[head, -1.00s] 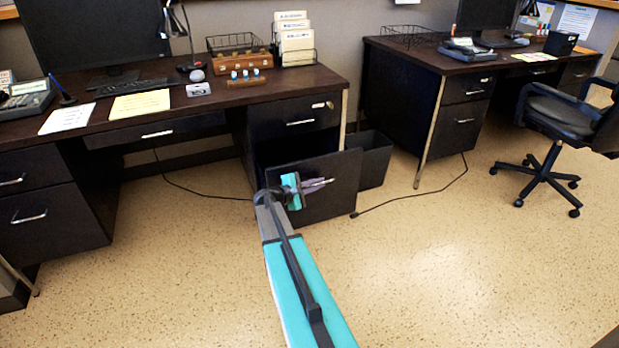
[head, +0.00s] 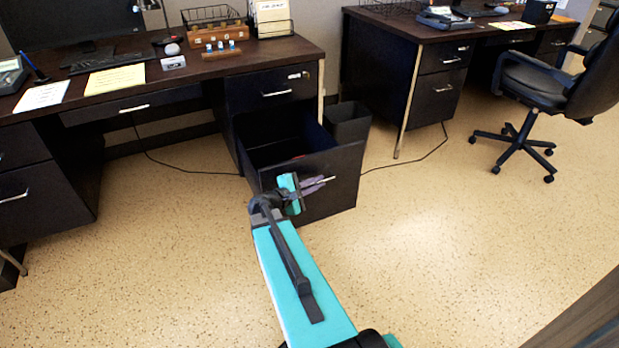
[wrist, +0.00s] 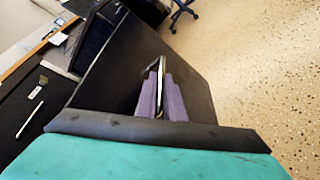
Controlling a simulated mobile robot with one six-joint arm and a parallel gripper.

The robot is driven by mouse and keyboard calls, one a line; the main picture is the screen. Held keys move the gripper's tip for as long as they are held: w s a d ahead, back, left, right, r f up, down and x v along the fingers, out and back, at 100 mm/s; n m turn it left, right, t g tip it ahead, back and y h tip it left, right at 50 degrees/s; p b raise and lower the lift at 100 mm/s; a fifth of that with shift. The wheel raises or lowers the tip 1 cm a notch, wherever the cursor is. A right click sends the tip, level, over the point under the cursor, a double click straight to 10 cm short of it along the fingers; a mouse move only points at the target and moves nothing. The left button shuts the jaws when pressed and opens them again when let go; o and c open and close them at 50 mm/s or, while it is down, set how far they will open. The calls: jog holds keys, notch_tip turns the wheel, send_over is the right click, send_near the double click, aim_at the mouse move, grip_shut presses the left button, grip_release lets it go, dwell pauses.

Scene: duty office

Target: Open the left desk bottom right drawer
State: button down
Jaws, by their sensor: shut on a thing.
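The left desk's bottom right drawer (head: 333,190) stands pulled well out below the closed top drawer (head: 272,92). Its dark interior shows over the front panel, with something small and reddish inside. My gripper (head: 318,184) is at the drawer front, shut on its silver handle (head: 329,180). In the wrist view, the purple fingers of my gripper (wrist: 161,100) close on both sides of the handle (wrist: 161,72), against the dark drawer front (wrist: 195,82).
A dark waste bin (head: 349,124) stands just right of the drawer. A second desk (head: 436,90) and an office chair (head: 540,95) are further right. The speckled floor (head: 430,240) in front is clear. A cable (head: 410,158) lies on it.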

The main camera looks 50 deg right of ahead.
jog(key=shift+s+a+r, duration=0.1)
jog(key=shift+s+a, duration=0.05)
jog(key=shift+s, duration=0.35)
jog(key=shift+s+a, duration=0.15)
jog(key=shift+s, duration=0.35)
jog(key=c, duration=2.2)
grip_release()
jog(key=shift+o, duration=0.2)
jog(key=shift+a, duration=0.15)
jog(key=p+v, duration=0.3)
jog(key=v, duration=1)
jog(key=shift+a, duration=0.3)
jog(key=shift+w+r, duration=0.1)
